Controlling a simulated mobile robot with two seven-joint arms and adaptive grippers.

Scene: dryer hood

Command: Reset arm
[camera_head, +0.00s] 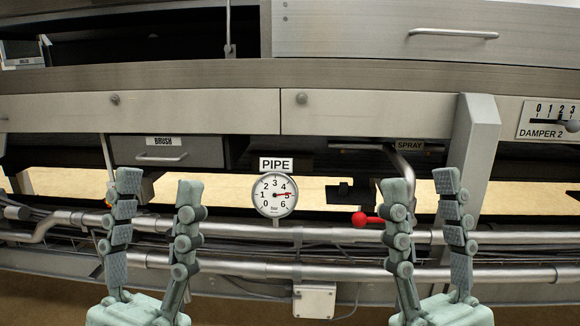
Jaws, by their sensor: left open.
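My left gripper (158,187) is in the lower left of the head view. Its two fingers point up and stand well apart, with nothing between them. My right gripper (422,187) is in the lower right. Its fingers also point up and are apart, with nothing held between them. Both grippers appear in front of the horizontal metal pipes (330,236). Their fingers hide parts of the pipes. The arms behind the grippers are out of view below the frame.
A round gauge (274,195) under a PIPE label has its needle near 5. A red knob (360,220) is left of my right gripper. A BRUSH drawer (166,152) is shut. A slanted metal post (474,150) and DAMPER 2 panel (541,118) are at the right.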

